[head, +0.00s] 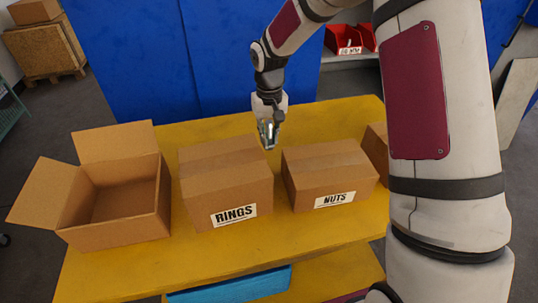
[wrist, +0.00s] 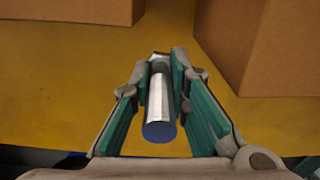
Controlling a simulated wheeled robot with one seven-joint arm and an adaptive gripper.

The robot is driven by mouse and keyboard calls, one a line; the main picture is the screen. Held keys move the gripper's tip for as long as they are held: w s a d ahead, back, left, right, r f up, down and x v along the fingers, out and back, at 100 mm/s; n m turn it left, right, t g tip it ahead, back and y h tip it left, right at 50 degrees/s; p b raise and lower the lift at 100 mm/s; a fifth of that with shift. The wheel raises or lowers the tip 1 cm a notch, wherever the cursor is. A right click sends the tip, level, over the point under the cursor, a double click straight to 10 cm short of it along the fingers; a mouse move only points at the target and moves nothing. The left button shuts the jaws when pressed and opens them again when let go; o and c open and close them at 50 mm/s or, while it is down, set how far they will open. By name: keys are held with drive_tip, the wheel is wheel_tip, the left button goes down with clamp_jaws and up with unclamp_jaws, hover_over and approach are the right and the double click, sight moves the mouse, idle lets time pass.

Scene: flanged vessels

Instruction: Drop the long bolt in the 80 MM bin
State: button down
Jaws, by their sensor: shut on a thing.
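My gripper (head: 268,128) is above the yellow table, behind the gap between the two closed boxes. In the wrist view its green-padded fingers (wrist: 165,68) are shut on a long bolt (wrist: 160,108). The bolt is a silver shank with a blue-grey round end facing the camera; its far end lies between the fingertips. A red bin (head: 343,35) stands on a shelf against the back wall, with a white label too small to read surely, perhaps 80 MM. A second red bin (head: 370,38) beside it is partly hidden by my arm.
On the yellow table (head: 160,262) stand an open empty carton (head: 115,215), a closed box marked RINGS (head: 225,185) and one marked NUTS (head: 330,175). Another box (head: 376,150) is partly behind my arm. Blue panels (head: 190,60) rise behind the table. A blue tray (head: 230,285) is below.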

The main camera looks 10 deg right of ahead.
drive_tip(key=shift+f+p, duration=0.5)
drive_tip(key=shift+f, duration=2.85)
drive_tip(key=shift+f, duration=0.1)
drive_tip(key=c, duration=1.5)
unclamp_jaws()
drive_tip(key=shift+c, duration=0.2)
